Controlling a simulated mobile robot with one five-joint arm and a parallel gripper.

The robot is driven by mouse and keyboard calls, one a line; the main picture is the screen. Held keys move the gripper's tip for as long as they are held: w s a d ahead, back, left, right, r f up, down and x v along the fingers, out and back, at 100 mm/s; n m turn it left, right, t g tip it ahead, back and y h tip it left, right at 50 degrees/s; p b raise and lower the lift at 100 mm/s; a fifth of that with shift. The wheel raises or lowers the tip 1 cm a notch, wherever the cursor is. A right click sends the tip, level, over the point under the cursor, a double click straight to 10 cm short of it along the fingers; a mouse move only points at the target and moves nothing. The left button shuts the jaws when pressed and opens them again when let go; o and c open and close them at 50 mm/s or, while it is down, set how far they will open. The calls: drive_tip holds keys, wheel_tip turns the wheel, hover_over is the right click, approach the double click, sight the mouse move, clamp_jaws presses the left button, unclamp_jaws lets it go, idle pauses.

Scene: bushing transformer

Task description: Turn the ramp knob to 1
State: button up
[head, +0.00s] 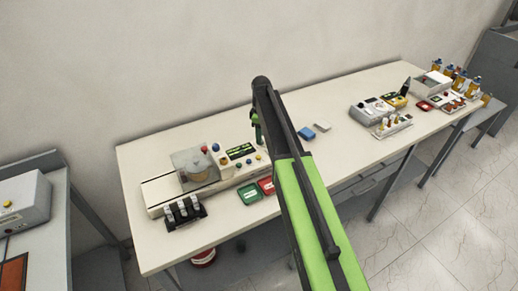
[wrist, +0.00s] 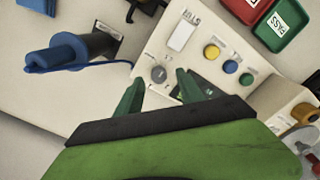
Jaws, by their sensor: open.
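A small round grey knob (wrist: 158,74) sits on the white panel of the test unit (wrist: 150,50), with small markings beside it too small to read. I cannot read its setting. My gripper (wrist: 160,80) is open, its two green fingers on either side of the knob in the wrist view; I cannot tell whether they touch it. In the head view my gripper (head: 257,133) is over the right end of the test unit (head: 228,170), and I cannot make out the knob there.
Yellow (wrist: 211,52), blue (wrist: 230,67) and green (wrist: 246,79) buttons sit beside the knob. A green PASS tray (wrist: 283,24) and a red tray (head: 266,186) lie beside the unit. Bare table (head: 340,160) is to the right.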

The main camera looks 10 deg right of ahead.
wheel_tip(320, 180, down, 2)
drive_tip(key=shift+f+b, duration=0.25)
drive_tip(key=shift+b, duration=0.3)
drive_tip(key=shift+r, duration=0.1)
